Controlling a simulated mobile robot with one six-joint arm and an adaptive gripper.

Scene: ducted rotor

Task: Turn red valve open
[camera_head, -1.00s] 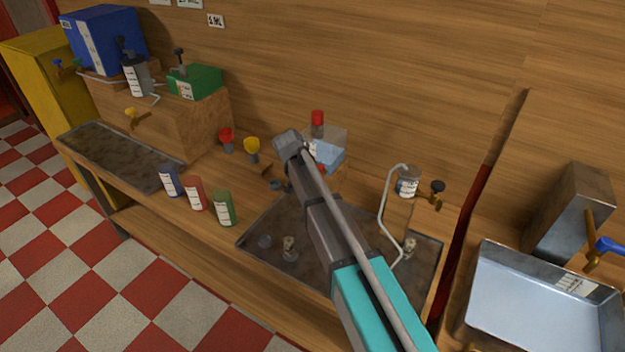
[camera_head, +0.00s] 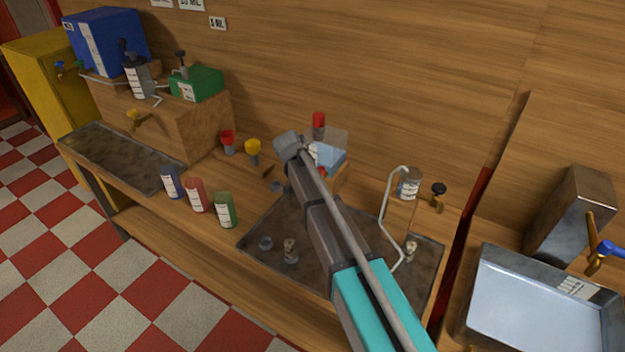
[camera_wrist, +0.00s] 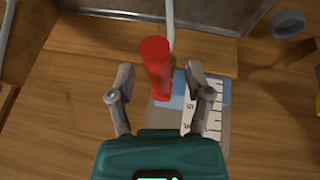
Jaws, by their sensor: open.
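A red handle-like piece (camera_wrist: 157,65), which I take for the red valve, stands up from beside a blue container (camera_wrist: 178,92) with a white scale label in the wrist view. My gripper (camera_wrist: 161,97) is open, with one finger on each side of the red piece's lower end; I see no clear contact. In the head view, the blue container (camera_head: 330,156) sits near the wall, with a bit of red low at its front, partly hidden by my arm. My fingertips are hidden there behind my wrist. The valve's position cannot be told.
A red-topped grey cylinder (camera_head: 318,124) stands behind the blue container. Red (camera_head: 227,138) and yellow (camera_head: 252,148) funnel-shaped tops stand left of my wrist. A bent pipe (camera_head: 386,205) rises right of my arm, over the sunken dark tray (camera_head: 265,225). Labelled cans stand at the bench front.

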